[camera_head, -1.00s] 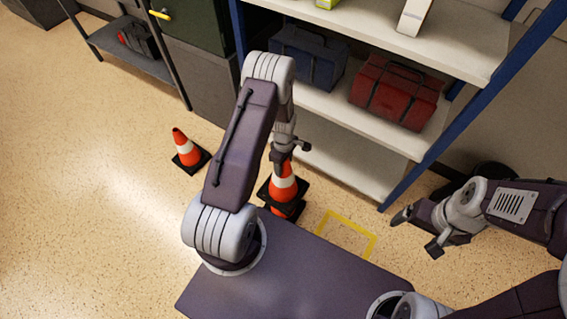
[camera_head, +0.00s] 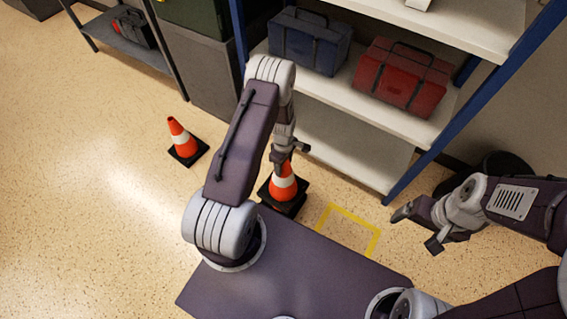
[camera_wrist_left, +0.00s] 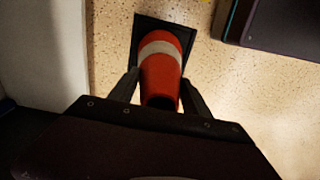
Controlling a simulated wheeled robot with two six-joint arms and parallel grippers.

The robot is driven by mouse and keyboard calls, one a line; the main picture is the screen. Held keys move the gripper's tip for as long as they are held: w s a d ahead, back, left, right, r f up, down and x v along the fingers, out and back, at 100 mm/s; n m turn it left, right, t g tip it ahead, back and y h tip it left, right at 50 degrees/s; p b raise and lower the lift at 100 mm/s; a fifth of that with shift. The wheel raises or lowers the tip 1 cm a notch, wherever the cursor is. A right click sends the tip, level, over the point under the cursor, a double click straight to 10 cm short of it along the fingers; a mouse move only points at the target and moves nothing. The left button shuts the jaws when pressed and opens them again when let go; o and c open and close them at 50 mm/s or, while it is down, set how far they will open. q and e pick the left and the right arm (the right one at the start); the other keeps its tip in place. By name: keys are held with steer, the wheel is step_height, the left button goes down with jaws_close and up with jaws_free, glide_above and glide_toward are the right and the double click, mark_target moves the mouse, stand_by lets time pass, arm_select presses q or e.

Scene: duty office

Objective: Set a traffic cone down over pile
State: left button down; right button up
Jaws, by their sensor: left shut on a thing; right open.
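My left gripper (camera_head: 284,158) is shut on the top of an orange and white traffic cone (camera_head: 284,187). The held cone is upright, and its black base sits directly above another black base, that of the pile (camera_head: 283,211). The rest of the pile is hidden under the held cone; I cannot tell whether the bases touch. In the left wrist view the held cone (camera_wrist_left: 161,70) lies between the two fingers, its square black base beyond. Another cone (camera_head: 182,140) stands alone on the floor to the left. My right gripper (camera_head: 418,228) is open and empty at the right.
A yellow taped square (camera_head: 354,216) on the floor right of the pile is empty. A shelf rack (camera_head: 345,155) with a blue case (camera_head: 308,42) and a red case (camera_head: 402,80) stands behind. Open floor (camera_head: 80,200) lies to the left.

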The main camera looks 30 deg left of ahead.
arm_select(q)
steer(key=shift+f+b, duration=2.25)
steer(key=shift+f, duration=1.1)
steer(key=shift+c, duration=2)
jaws_free()
step_height(320, 180, up, 9)
steer(key=p, duration=0.4)
